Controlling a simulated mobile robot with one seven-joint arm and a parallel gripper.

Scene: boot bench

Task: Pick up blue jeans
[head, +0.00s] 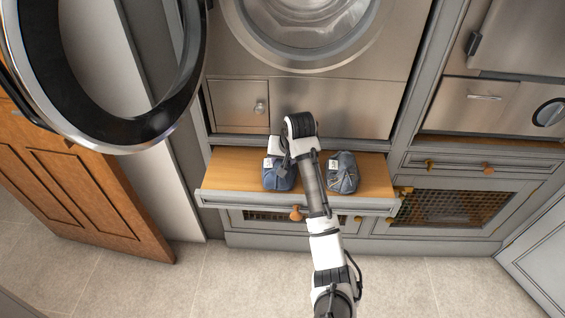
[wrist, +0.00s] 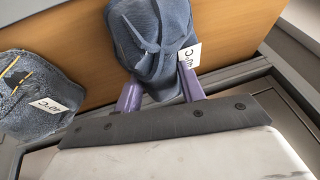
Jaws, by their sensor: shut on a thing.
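Two folded blue denim-like bundles with white tags lie on a wooden pull-out drawer. My gripper (wrist: 160,76) is shut on one of them, the blue jeans (wrist: 150,35), with a purple finger on either side. In the head view this bundle (head: 280,175) is the left one, partly hidden by my gripper (head: 283,158). It appears to be still at the drawer; whether it is lifted I cannot tell. The other blue bundle (head: 343,175) lies to its right, apart from my gripper. In the wrist view this second bundle (wrist: 35,95) shows orange stitching.
The open drawer (head: 225,175) sticks out below a steel-fronted washing machine (head: 305,30). A cabinet with a mesh front (head: 455,205) stands at right. A round black-rimmed door (head: 100,130) hangs at upper left, above a wooden door (head: 85,200). The tiled floor in front is clear.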

